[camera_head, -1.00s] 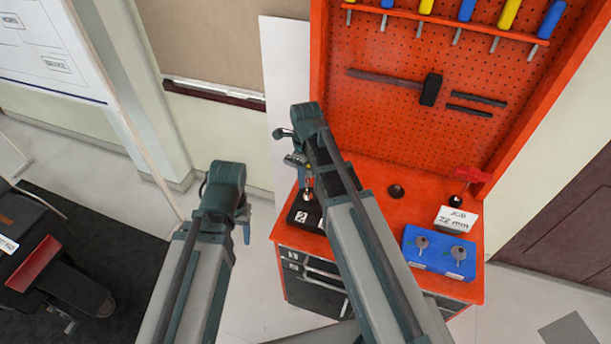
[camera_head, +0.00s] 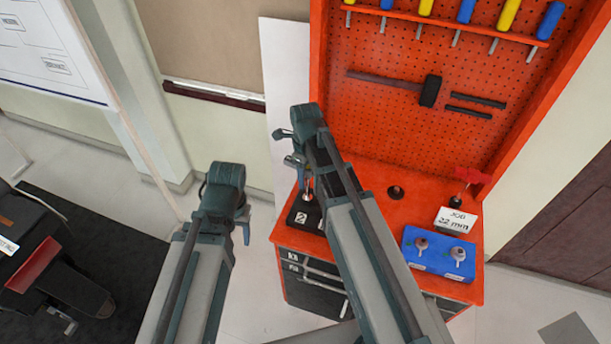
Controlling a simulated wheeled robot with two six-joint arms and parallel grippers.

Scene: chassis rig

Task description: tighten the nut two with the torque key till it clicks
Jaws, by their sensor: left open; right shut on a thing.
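A black block marked 2 (camera_head: 298,219) sits at the left front of the orange bench top, with a small shiny metal part (camera_head: 307,196) on it, apparently the nut. My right gripper (camera_head: 297,162) is over this block, pointing down. It is shut on a slim upright tool, which I take for the torque key; my arm hides most of it. The tool's lower end is close above or on the metal part; I cannot tell whether they touch. My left gripper (camera_head: 246,222) is open and empty, left of the bench, above the floor.
A blue tray (camera_head: 415,260) with two round metal pieces and a white card reading "JOB 22 mm" (camera_head: 457,219) are at the bench's right. A pegboard (camera_head: 390,120) with tools rises at the back.

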